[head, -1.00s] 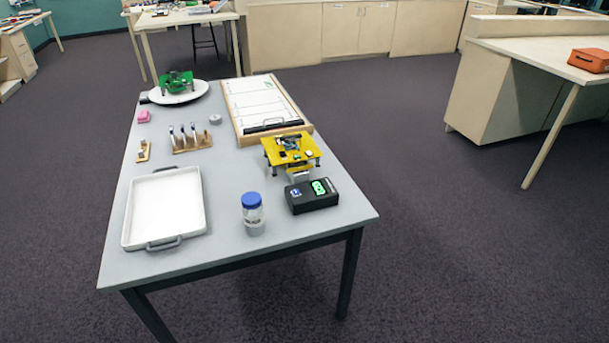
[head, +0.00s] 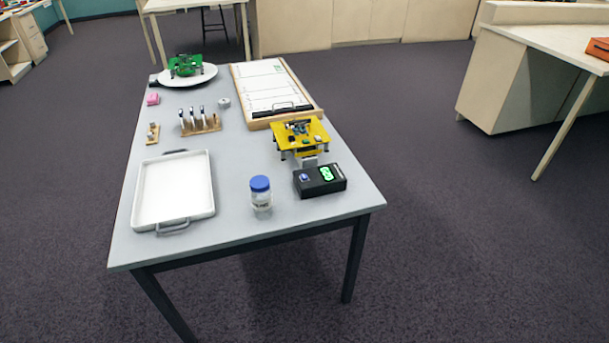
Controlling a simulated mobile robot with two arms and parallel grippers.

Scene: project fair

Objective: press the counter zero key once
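The counter (head: 321,181) is a black box at the near right corner of the grey table (head: 235,228). Its top has a green lit display (head: 326,173) and a small blue-and-white patch (head: 305,177) left of it, which may be a key. I cannot read the labels or the digits clearly at this size. Neither of my grippers shows in the head view, and nothing touches the counter.
A blue-capped jar (head: 260,193) stands left of the counter. A yellow board on legs (head: 301,136) stands just behind it. A white tray (head: 174,190) lies at the near left. Behind are a tool rack (head: 200,124) and a framed chart (head: 270,88). Floor around the table is clear.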

